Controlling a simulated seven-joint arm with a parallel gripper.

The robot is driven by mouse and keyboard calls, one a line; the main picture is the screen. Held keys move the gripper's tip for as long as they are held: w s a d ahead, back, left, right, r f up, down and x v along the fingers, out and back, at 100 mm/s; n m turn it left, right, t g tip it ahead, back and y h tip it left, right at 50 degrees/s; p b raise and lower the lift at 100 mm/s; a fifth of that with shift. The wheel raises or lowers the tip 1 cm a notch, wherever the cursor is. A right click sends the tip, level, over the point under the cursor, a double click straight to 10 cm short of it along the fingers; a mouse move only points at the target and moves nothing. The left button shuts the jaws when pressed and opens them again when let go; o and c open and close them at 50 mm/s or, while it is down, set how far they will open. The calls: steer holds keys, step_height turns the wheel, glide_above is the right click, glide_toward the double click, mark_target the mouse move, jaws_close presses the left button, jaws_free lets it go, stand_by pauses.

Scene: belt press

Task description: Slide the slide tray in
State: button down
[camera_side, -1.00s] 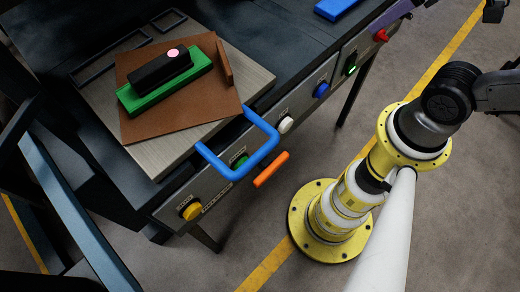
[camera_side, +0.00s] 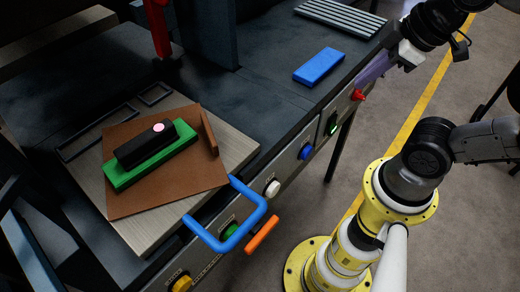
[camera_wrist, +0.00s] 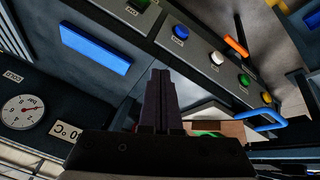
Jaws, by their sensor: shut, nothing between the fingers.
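The slide tray (camera_side: 232,140) is a pale grey plate at the left of the side view, with its blue handle (camera_side: 240,238) sticking out past the front of the dark bench. On it lie a brown board (camera_side: 190,190), a green block (camera_side: 140,170) and a black block with a pink dot (camera_side: 140,148). The blue handle also shows at the right of the wrist view (camera_wrist: 262,122). My gripper (camera_side: 366,80) is at the upper right, well away from the handle. Its dark fingers (camera_wrist: 161,76) are together and empty in the wrist view.
An orange bar (camera_side: 262,234) sits close beside the handle. The front panel carries a white button (camera_side: 272,189), a blue button (camera_side: 305,152), a green switch (camera_side: 332,123) and a red knob (camera_side: 358,95). A blue block (camera_side: 319,67) lies on the bench top. A gauge (camera_wrist: 22,111) shows in the wrist view.

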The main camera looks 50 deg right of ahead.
steer(key=w+a+r+n+g, duration=0.15)
steer(key=a+n, duration=0.35)
steer(key=n, duration=0.6)
steer(key=w+a+r+n, duration=0.2)
steer(key=w+a+n, duration=0.15)
steer(key=n, duration=0.85)
steer(key=s+a+f+n+g, duration=0.15)
steer(key=s+a+n, duration=0.25)
steer(key=a+n, duration=0.65)
steer(key=w+f+m, duration=0.1)
steer(key=w+f, duration=0.1)
steer(key=f, duration=0.1)
steer(key=w+a+f+m, duration=0.1)
steer(key=w+f, duration=0.1)
steer(key=f, duration=0.1)
steer(key=w+a+f+m, duration=0.1)
steer(key=w+f, duration=0.1)
steer(key=f, duration=0.2)
steer(key=shift+w, duration=0.35)
steer(key=shift+w, duration=0.1)
